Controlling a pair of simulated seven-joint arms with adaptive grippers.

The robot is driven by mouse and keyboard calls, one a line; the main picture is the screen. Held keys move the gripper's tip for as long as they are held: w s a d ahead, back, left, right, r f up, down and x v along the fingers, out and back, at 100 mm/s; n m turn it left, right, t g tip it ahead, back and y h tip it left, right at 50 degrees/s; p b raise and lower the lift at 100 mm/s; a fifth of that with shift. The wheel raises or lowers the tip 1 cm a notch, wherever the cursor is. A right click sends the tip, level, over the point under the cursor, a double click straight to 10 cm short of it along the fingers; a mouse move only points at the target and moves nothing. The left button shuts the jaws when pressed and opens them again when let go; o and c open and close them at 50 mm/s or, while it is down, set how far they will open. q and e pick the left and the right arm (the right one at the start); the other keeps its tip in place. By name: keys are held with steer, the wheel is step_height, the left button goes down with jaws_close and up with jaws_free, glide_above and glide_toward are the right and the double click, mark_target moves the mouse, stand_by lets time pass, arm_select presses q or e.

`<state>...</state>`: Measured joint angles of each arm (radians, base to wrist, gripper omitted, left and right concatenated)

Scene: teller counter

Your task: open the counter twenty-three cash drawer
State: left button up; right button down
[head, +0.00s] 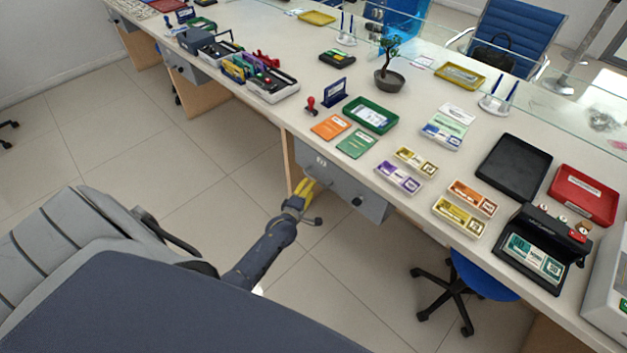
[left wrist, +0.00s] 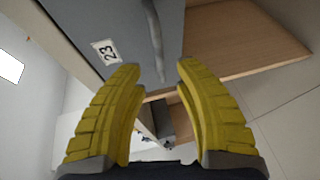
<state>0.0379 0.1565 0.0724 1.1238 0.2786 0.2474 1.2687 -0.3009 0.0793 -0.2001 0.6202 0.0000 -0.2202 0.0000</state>
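The grey cash drawer unit (head: 345,191) hangs under the counter edge, its front seemingly flush. A small label (head: 321,161) on its front reads 23 in the left wrist view (left wrist: 105,51). My left gripper (head: 305,186) is at the drawer front with its yellow fingers apart. In the left wrist view my left gripper (left wrist: 159,72) is open, and the grey bar handle (left wrist: 155,45) runs down between the fingertips, with gaps on both sides. A dark round knob (head: 357,201) sits at the front's right. My right gripper is not in view.
The counter top (head: 300,150) above carries an orange booklet (head: 331,127), a green booklet (head: 357,144), banknote trays (head: 399,178) and a black tray (head: 513,166). A blue swivel chair (head: 484,280) stands right of the drawer. The tiled floor (head: 170,190) before the drawer is clear.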

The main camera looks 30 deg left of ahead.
mark_target(314, 179)
arm_select(q)
steer(key=shift+x, duration=2.85)
steer(key=shift+c, duration=0.3)
jaws_close()
